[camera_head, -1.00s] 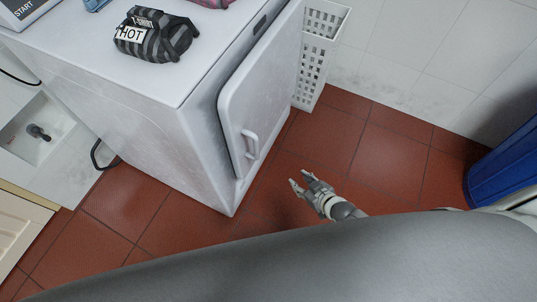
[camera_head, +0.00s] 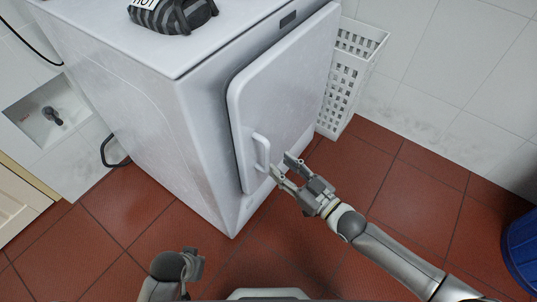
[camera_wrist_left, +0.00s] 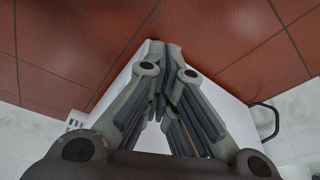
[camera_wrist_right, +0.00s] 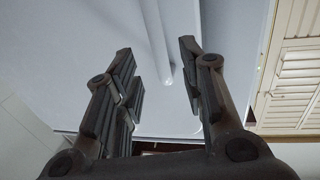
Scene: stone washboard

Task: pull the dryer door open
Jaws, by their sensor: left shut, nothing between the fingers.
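The white dryer (camera_head: 165,110) stands at the upper left in the head view, with its pale door (camera_head: 285,90) on the right-hand side. A vertical bar handle (camera_head: 262,152) is near the door's lower left edge. My right gripper (camera_head: 281,164) is open beside the handle's lower end. In the right wrist view the handle (camera_wrist_right: 158,42) runs down between the open fingers, which are not closed on it. My left gripper (camera_head: 193,265) is low in the head view, away from the door. The left wrist view shows its fingers (camera_wrist_left: 165,55) shut and empty. I cannot tell whether the door is ajar.
A white perforated basket (camera_head: 350,80) stands beside the dryer against the tiled wall. A blue bin (camera_head: 522,243) is at the right edge. A striped bag (camera_head: 172,14) lies on the dryer. Red tiled floor (camera_head: 400,195) is free in front.

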